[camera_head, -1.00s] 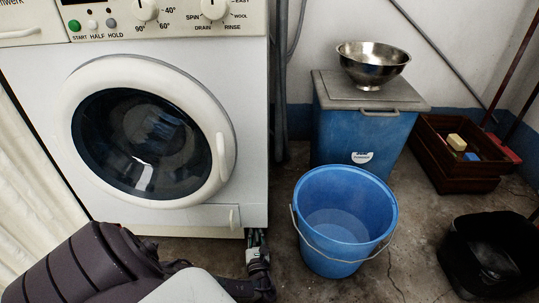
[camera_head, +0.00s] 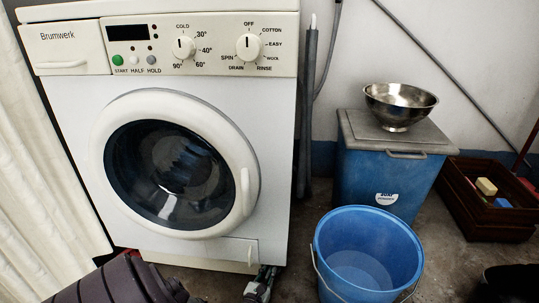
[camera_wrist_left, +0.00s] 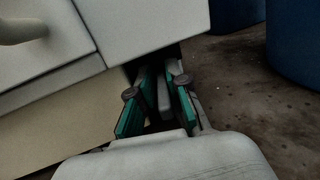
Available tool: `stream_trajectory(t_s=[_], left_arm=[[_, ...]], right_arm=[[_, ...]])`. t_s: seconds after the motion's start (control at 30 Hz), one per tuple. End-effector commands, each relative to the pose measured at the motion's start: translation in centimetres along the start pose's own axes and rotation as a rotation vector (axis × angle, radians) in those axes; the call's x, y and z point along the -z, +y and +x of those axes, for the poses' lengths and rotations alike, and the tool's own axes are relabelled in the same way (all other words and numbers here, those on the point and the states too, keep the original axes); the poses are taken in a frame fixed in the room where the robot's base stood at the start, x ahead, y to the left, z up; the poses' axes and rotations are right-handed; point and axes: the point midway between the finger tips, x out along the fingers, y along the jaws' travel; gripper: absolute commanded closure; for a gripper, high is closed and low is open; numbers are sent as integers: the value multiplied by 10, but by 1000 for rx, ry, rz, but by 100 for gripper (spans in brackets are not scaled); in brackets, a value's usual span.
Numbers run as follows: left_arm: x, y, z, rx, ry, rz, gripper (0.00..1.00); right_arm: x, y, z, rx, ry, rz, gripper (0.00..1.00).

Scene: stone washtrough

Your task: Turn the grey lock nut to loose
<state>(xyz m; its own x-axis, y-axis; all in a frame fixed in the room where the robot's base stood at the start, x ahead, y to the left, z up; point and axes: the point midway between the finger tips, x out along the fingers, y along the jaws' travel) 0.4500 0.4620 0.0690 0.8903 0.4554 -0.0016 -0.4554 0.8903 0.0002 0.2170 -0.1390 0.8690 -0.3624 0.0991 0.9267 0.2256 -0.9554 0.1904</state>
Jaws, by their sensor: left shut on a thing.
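My left gripper (camera_head: 264,281) is low at the washing machine's (camera_head: 75,130) bottom right corner, partly cut off by the frame's lower edge. In the left wrist view its two green-padded fingers (camera_wrist_left: 157,98) reach into the dark gap beside the white cabinet. They are shut on a narrow pale grey piece (camera_wrist_left: 163,97), which appears to be the grey lock nut. Most of it is hidden by the fingers and shadow, so its turned position cannot be read.
A blue bucket (camera_head: 330,262) stands on the floor to the right of the gripper. Behind it is a blue bin (camera_head: 362,178) with a metal bowl (camera_head: 400,100) on its grey lid. A wooden crate (camera_head: 470,215) is at far right. A pale curtain (camera_head: 40,190) hangs at left.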

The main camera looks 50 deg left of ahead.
Motion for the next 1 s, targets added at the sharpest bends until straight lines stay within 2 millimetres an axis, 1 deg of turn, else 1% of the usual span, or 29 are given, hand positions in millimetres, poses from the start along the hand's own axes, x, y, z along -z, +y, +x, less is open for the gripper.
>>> stream_trajectory(t_s=[0.03,0.17,0.2,0.3,0.57,0.67,0.77,1.0], left_arm=[[-4,4,7,-10,-9,2,100],[-4,4,7,-11,-9,2,100],[-4,4,7,-11,-9,2,79],[-4,4,6,-11,-10,2,65],[-4,5,5,-12,-9,4,65],[-3,6,0,-11,-8,4,65],[-2,5,-11,-10,-6,5,65],[-1,1,-51,-5,-1,0,65]], right_arm=[[0,0,0,0,0,0,60],[0,0,0,0,0,0,60],[0,0,0,0,0,0,60],[0,0,0,-1,0,0,60],[-1,1,0,-5,-1,1,60],[-1,1,0,-4,-1,1,60],[-1,0,0,-3,-1,1,60],[0,0,0,-1,0,0,60]])
